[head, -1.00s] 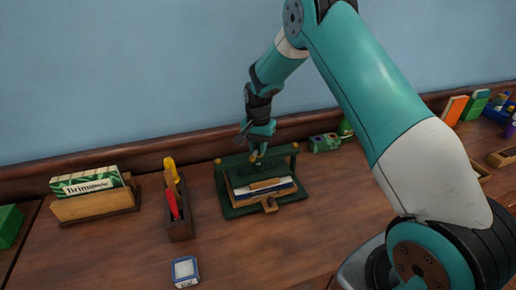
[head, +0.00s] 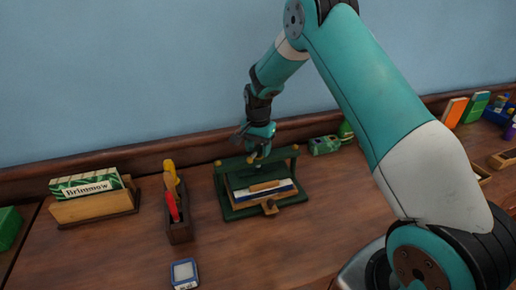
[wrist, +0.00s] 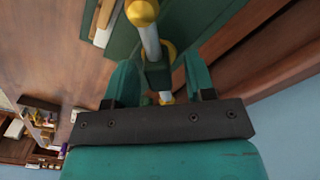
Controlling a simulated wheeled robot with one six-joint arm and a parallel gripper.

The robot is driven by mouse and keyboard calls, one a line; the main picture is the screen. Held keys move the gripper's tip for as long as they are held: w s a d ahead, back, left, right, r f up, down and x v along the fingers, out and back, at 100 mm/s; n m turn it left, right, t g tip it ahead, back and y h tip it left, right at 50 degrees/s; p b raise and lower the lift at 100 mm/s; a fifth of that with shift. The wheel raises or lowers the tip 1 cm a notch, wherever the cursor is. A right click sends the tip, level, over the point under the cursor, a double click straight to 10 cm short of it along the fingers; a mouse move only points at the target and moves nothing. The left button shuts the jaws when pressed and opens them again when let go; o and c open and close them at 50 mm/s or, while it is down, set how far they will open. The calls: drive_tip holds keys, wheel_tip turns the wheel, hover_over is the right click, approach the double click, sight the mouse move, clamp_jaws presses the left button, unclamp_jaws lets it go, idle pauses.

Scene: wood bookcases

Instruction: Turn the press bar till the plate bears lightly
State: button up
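The dark green press (head: 292,152) stands at the back of the desk, with a blue-and-white book (head: 278,192) and tan wooden pieces (head: 264,186) low inside it. In the wrist view its press bar (wrist: 151,45) is a pale metal rod with brass knobs, set through a dark hub (wrist: 158,76) with a brass ring behind. My gripper (wrist: 160,83) is open above the press, its teal fingers on either side of the bar and hub, with visible gaps. It also shows in the head view (head: 258,150). I cannot tell whether the plate touches the book.
A narrow wooden holder (head: 180,232) with red and yellow tools stands left of the press. Further left is a wooden rack (head: 97,207) with a green-and-white box. A small blue-and-white item (head: 184,273) lies in front. A green item (head: 324,145) is right of the press.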

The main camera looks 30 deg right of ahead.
sight(258, 147)
wheel_tip(258, 147, up, 17)
drive_tip(key=b, duration=0.3)
drive_tip(key=shift+r, duration=0.15)
idle(0.6)
drive_tip(key=s+a+r+n+y, duration=0.1)
drive_tip(key=s+a+r+n, duration=0.3)
drive_tip(key=s+a+n, duration=0.7)
drive_tip(key=s+a+f+n+y, duration=0.1)
drive_tip(key=s+a+n, duration=0.3)
drive_tip(key=s, duration=0.8)
drive_tip(key=s+a+f+n+y, duration=0.1)
drive_tip(key=s+a+n+y, duration=0.1)
drive_tip(key=s, duration=1)
drive_tip(key=a+n, duration=0.1)
drive_tip(key=a, duration=0.1)
drive_tip(key=shift+a+f+n, duration=0.25)
drive_tip(key=shift+a+n, duration=0.05)
drive_tip(key=shift+n, duration=0.1)
drive_tip(key=shift+w, duration=0.1)
